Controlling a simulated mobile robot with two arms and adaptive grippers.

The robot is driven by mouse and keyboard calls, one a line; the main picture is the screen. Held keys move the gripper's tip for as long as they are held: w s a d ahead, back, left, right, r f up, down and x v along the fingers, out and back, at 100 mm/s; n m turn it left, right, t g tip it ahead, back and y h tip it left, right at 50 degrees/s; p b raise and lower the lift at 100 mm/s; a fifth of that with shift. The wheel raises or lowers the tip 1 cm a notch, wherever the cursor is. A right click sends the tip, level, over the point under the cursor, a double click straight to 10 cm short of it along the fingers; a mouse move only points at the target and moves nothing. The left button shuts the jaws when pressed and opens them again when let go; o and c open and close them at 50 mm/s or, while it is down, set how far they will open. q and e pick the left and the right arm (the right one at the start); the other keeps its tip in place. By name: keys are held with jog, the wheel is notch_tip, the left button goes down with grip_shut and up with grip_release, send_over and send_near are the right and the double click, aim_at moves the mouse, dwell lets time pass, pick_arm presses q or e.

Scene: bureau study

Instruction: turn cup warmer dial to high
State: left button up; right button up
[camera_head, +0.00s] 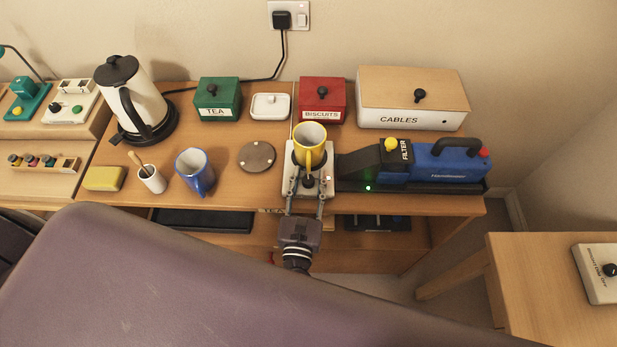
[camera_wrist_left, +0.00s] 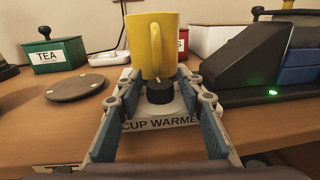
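The cup warmer (camera_head: 328,190) is a pale box near the front edge of the desk, with a yellow mug (camera_head: 309,142) on top. Its front label, partly covered, shows in the left wrist view (camera_wrist_left: 160,123). Its black dial (camera_wrist_left: 160,92) is at the front, below the mug; a pale mark shows at its top, but I cannot read the setting. My left gripper (camera_head: 307,184) reaches in from the front. Its fingers are apart, one on each side of the dial, with visible gaps in the left wrist view (camera_wrist_left: 158,88). My right gripper is not in view.
A black and blue filter machine (camera_head: 450,165) with a green light stands close on the right. A round coaster (camera_head: 257,156) and a blue mug (camera_head: 195,172) are on the left. Green tea (camera_head: 217,99) and red biscuits (camera_head: 323,99) boxes stand behind.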

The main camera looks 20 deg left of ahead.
pick_arm(q)
grip_shut()
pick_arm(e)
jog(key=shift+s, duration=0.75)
pick_arm(q)
jog(key=shift+h, duration=0.3)
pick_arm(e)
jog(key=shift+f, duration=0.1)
pick_arm(q)
jog(key=shift+m+h, duration=0.7)
jog(key=shift+h, duration=0.1)
jog(key=shift+f+m+h+b, duration=0.1)
jog(key=shift+m+h+b, duration=0.5)
jog(key=shift+h, duration=0.5)
jog(key=m+h+b, duration=0.1)
jog(key=m+h, duration=0.1)
jog(key=shift+f+h+b, duration=0.1)
jog(key=shift+h+b, duration=0.25)
jog(key=shift+h, duration=0.05)
jog(key=shift+m+g+h+b, duration=0.4)
jog(key=shift+m+h+b, duration=0.35)
jog(key=shift+h, duration=0.35)
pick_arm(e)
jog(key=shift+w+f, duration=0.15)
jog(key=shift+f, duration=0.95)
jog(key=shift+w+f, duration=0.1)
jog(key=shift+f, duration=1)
